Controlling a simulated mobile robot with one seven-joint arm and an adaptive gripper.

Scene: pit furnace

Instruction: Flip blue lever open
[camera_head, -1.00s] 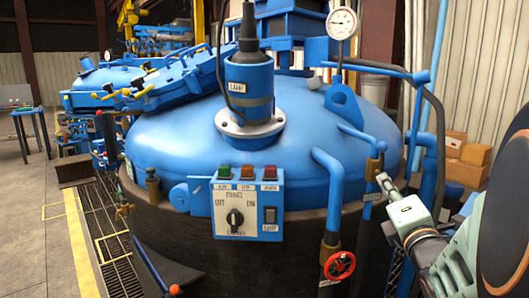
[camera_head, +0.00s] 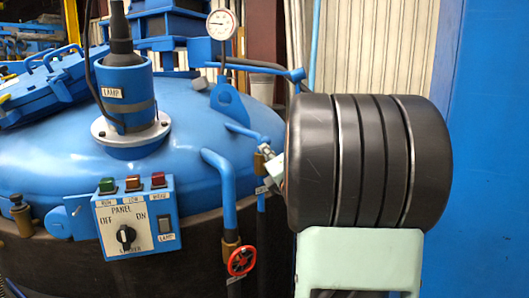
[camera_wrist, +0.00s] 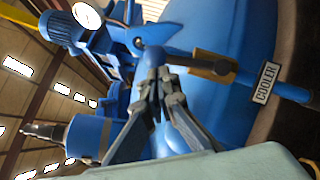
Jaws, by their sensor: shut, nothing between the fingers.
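The blue lever (camera_head: 246,132) sits on top of a brass valve (camera_head: 259,161) on the pipe at the right of the furnace. In the head view my gripper (camera_head: 270,152) shows only in part beside the valve, the rest hidden behind my dark wrist link.
A red handwheel (camera_head: 241,261) is on the pipe below. A control panel (camera_head: 136,216) is on the furnace front. A lamp cylinder (camera_head: 124,95) and a pressure gauge (camera_head: 221,24) rise above the blue dome (camera_head: 60,150).

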